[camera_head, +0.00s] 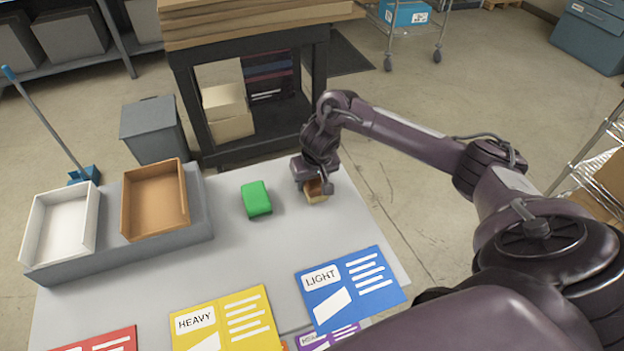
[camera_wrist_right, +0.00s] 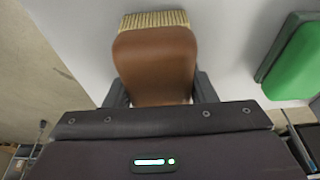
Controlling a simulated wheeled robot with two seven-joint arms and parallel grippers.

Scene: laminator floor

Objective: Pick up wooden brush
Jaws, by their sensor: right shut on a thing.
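The wooden brush (camera_head: 316,197) is near the far right part of the grey table (camera_head: 240,240). In the right wrist view the brush (camera_wrist_right: 155,62) shows a brown wooden body with pale bristles along its far edge. My right gripper (camera_head: 314,188) is over the brush, with a finger on each side of its body (camera_wrist_right: 155,95), shut on it. Part of the brush is hidden by the gripper in the head view. I cannot tell whether the brush touches the table. My left gripper is in neither view.
A green block (camera_head: 256,198) lies just left of the brush. A white tray (camera_head: 28,232) and a brown tray (camera_head: 125,215) stand on a grey base at the left. Blue (camera_head: 350,288), yellow (camera_head: 225,325) and red cards lie along the front. A dark cart stands behind the table.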

